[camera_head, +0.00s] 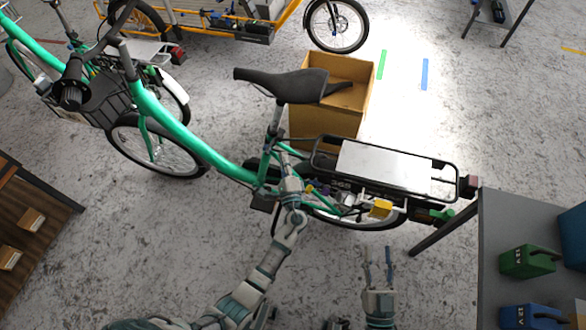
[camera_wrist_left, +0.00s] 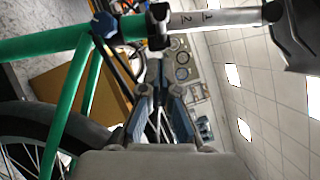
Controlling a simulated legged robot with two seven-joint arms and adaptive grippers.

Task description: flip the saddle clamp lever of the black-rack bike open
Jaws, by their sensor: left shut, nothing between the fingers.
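The black-rack bike has a green frame (camera_head: 190,140), a black saddle (camera_head: 285,84) and a black rear rack (camera_head: 322,160). In the left wrist view its seat tube (camera_wrist_left: 45,47) runs in from the left to a silver, numbered seatpost (camera_wrist_left: 220,18). My right gripper (camera_head: 379,255) is open and empty.
A cardboard box (camera_head: 345,70) stands behind the saddle. A grey table (camera_head: 490,260) with green and blue cases is at the right. A wooden shelf (camera_head: 35,215) is at the left. Other bikes stand at the back. The floor around my right gripper is clear.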

